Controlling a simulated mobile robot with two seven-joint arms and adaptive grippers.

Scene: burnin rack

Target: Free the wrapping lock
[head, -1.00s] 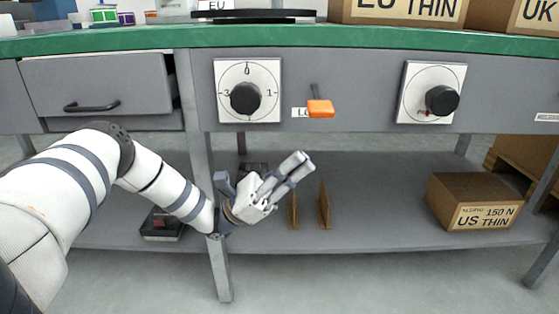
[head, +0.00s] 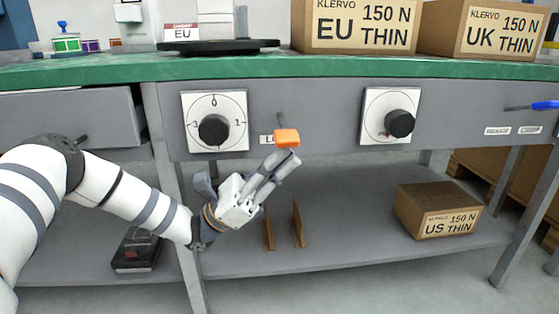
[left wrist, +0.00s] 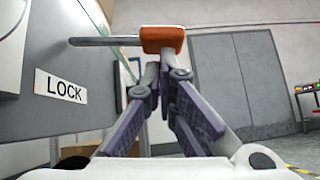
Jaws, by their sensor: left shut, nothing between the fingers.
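The lock is a lever with a thin grey rod and an orange tip (head: 287,137), sticking out from the grey front panel. In the left wrist view the orange tip (left wrist: 163,39) fills the top centre, its rod (left wrist: 105,41) running left to the panel above a LOCK label (left wrist: 61,88). My left gripper (head: 288,160) is shut and empty, its fingertips just below the orange tip. In the left wrist view the fingertips (left wrist: 165,68) come up close under the tip; I cannot tell whether they touch. My right gripper is out of view.
Two dials, the left (head: 214,130) numbered, flank the lever. A blue handle (head: 545,105) is at far right. A green-edged worktop (head: 330,66) lies above; boxes stand on it. The lower shelf (head: 340,240) holds upright brown dividers (head: 298,222) and a US THIN box (head: 437,210).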

